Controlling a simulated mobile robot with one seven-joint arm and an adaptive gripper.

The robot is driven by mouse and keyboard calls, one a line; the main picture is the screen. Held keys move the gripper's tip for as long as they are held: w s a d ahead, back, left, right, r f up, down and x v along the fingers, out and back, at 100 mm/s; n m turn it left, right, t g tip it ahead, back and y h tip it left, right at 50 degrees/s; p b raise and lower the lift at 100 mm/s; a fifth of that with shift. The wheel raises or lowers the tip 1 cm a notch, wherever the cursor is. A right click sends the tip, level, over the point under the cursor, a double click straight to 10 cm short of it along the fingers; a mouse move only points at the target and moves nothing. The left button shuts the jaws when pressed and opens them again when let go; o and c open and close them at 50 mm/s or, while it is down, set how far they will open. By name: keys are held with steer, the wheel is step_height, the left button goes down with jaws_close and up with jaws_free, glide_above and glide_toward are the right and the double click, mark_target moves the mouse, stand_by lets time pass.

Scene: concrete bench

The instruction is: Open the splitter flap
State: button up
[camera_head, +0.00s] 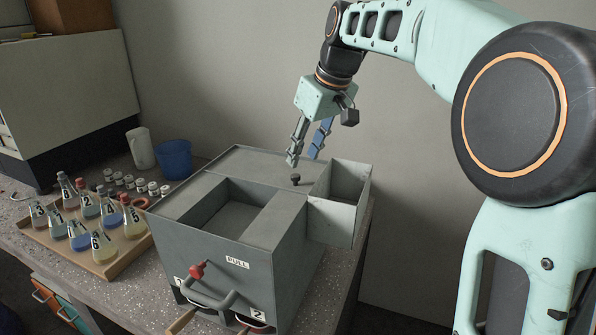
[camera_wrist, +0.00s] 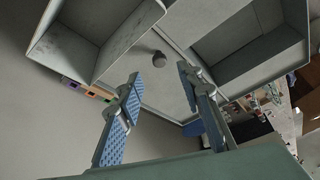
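The splitter (camera_head: 275,255) is a grey metal box on the bench with a rectangular opening in its top. A small dark knob (camera_head: 296,180) stands on its flat top panel beside an open side bin (camera_head: 335,215). A "PULL" label, a grey handle (camera_head: 215,302) and a red-ended lever (camera_head: 197,270) are on its front. I cannot tell which part is the flap. My gripper (camera_head: 302,157) is open and empty, pointing down just above the knob. In the wrist view the knob (camera_wrist: 159,58) shows just beyond and between the fingertips (camera_wrist: 159,75), apart from both.
A wooden tray (camera_head: 105,268) of numbered flasks stands left of the splitter, with small white-capped jars (camera_head: 130,182) behind it. A blue cup (camera_head: 174,160) and a white cup (camera_head: 141,148) stand further back. A wall rises behind the bench.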

mark_target(296, 175)
steer(key=x, duration=0.6)
steer(key=shift+w+a+b, duration=0.1)
steer(key=shift+b, duration=0.25)
steer(key=shift+c, duration=0.3)
jaws_close()
